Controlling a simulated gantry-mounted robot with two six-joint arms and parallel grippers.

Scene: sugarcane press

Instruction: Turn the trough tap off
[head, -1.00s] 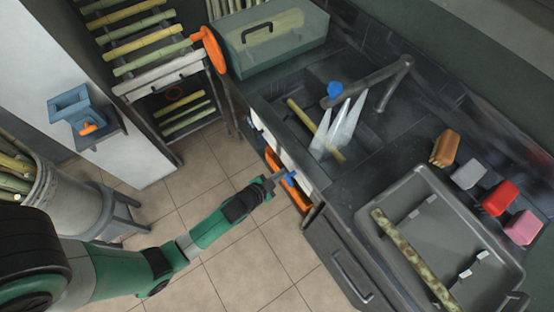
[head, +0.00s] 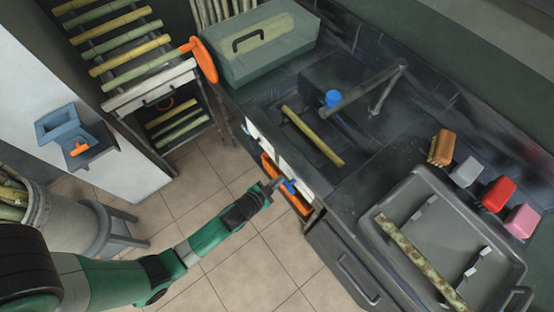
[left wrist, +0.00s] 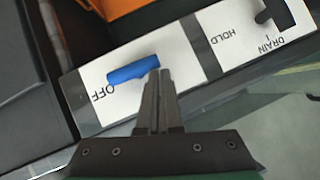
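My left gripper (head: 274,185) is at this lever. Its fingertips (left wrist: 158,77) are together at the lever's right end, seemingly touching it, with nothing seen between them. My right gripper is out of view.
A black lever (left wrist: 272,12) sits by DRAIN, with HOLD between. An orange item (head: 297,200) is below the plate. A yellow-green cane (head: 313,136) lies in the trough. A grey tray (head: 430,240) and several coloured blocks are to the right.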

